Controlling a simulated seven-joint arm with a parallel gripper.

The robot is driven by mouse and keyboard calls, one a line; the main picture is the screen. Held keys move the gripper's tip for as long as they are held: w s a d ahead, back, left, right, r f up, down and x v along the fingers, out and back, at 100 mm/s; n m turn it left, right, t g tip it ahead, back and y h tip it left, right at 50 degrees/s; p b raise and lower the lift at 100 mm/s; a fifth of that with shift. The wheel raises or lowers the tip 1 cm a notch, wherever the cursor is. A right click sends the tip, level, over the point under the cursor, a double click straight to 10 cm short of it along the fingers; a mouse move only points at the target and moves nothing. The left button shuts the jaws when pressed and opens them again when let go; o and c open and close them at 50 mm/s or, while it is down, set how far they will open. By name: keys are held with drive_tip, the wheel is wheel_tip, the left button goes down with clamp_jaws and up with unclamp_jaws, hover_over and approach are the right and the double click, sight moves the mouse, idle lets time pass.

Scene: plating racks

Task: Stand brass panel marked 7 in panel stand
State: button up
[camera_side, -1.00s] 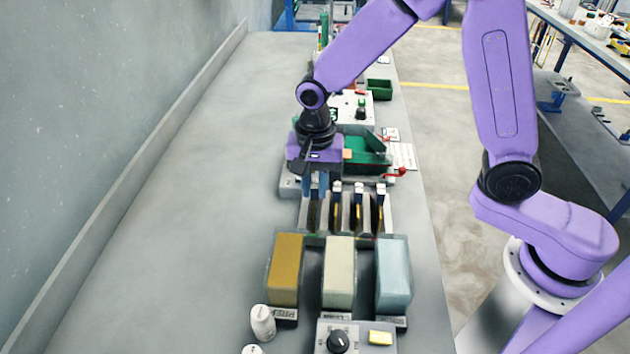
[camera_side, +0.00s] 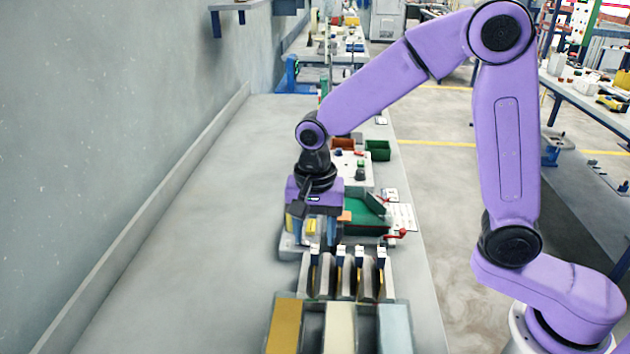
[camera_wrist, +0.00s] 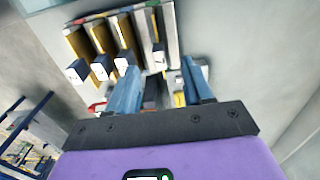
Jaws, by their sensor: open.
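My gripper (camera_side: 314,238) is open and empty, above the back end of the slotted rack (camera_side: 391,290), near its leftmost slot. Its blue fingers show apart in the wrist view (camera_wrist: 162,82). Several panels stand upright in the rack, with white-faced tabs on top. The leftmost tab (camera_side: 314,252) is just in front of my fingers; a tab (camera_wrist: 158,58) shows just beyond the finger gap in the wrist view. Some panels look brass (camera_wrist: 103,36). The marks on the tabs are too small to read, so I cannot tell which is 7. I cannot single out the panel stand.
Gold (camera_side: 284,325), cream (camera_side: 339,328) and pale blue (camera_side: 395,328) blocks stand in front of the rack. A green tray (camera_side: 365,215) and a red-handled part (camera_side: 397,233) are behind it. The bench (camera_side: 190,250) is clear on the left, up to the wall.

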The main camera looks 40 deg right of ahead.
wheel_tip(320, 180, up, 13)
idle(0.3)
